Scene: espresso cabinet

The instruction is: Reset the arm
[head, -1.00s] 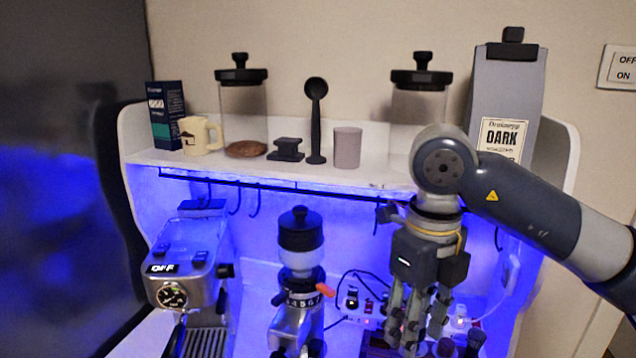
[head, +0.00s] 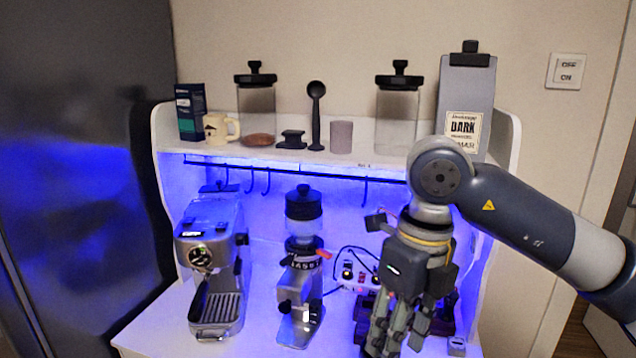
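My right arm comes in from the right. Its gripper (head: 396,338) points down in front of the cabinet's right side, over the lower counter. The fingers hang close to the dark items there, and I cannot tell whether they are open or shut or hold anything. My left gripper is not in view.
An espresso machine (head: 212,262) and a grinder (head: 299,270) stand on the lower counter (head: 165,318). The upper shelf holds a cream mug (head: 217,130), glass jars (head: 257,105), a grey cup (head: 341,137) and a coffee bag (head: 466,95). A switch plate (head: 566,71) is on the wall.

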